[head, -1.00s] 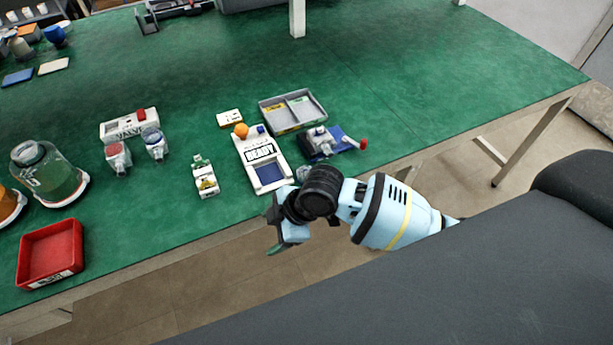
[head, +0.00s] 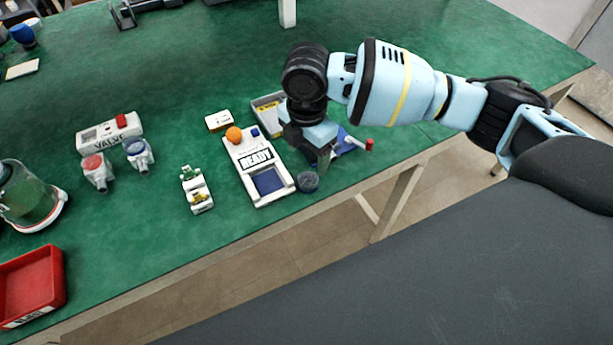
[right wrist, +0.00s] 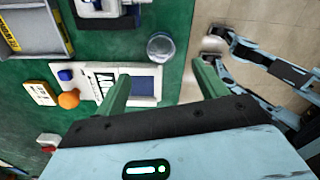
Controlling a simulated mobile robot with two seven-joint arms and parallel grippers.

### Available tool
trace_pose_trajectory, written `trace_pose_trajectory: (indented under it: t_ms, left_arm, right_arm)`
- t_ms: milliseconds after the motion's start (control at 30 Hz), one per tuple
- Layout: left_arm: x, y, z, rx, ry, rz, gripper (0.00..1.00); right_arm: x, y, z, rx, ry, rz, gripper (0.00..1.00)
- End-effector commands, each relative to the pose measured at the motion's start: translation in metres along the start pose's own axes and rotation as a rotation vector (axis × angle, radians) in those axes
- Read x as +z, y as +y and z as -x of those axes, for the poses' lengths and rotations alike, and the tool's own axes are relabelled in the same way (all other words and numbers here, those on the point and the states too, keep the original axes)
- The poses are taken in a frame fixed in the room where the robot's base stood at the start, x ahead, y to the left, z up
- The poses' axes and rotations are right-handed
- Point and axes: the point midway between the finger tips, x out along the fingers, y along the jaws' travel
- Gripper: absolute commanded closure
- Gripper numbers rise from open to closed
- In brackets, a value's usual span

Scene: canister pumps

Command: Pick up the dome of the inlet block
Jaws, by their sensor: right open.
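A small clear, round dome-like cup (head: 308,181) stands on the green table close to its front edge, just right of the READY panel. It looks like the dome, and it also shows in the right wrist view (right wrist: 160,46). The inlet block (head: 350,145), on a blue base with a red knob, is partly hidden behind my right gripper (head: 322,165). That gripper is pointing down, open and empty. In the right wrist view its green fingers (right wrist: 162,86) are spread apart, with the cup beyond them, between their lines. My left gripper is not clearly in view.
The white READY panel (head: 258,166) with an orange ball lies left of the cup. A grey tray (right wrist: 30,40) is behind. A small white fixture (head: 196,190), the VALVE box (head: 108,133) and a red bin (head: 32,285) lie further left. The table's front edge is close.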

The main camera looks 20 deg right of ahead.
Motion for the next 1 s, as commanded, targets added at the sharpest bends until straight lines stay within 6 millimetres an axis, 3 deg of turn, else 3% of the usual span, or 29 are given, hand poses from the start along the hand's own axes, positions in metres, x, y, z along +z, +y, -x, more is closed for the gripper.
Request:
trace_pose_trajectory:
  t_ms: [267, 467, 800, 1000]
  left_arm:
    - [0.013, 0.002, 0.002, 0.003, -0.026, 0.003, 0.63]
    - [0.012, 0.002, 0.001, 0.002, -0.022, 0.003, 0.63]
    - [0.007, 0.001, -0.003, 0.002, -0.011, 0.004, 0.63]
    - [0.005, 0.001, -0.004, 0.001, -0.007, 0.004, 0.63]
  right_arm:
    - [0.000, 0.000, -0.024, -0.001, 0.001, -0.001, 0.28]
    - [-0.001, 0.000, -0.029, 0.002, 0.001, -0.001, 0.28]
    - [-0.001, -0.003, -0.072, 0.000, 0.001, -0.001, 0.28]
    - [-0.001, -0.002, -0.078, 0.004, 0.001, 0.000, 0.28]
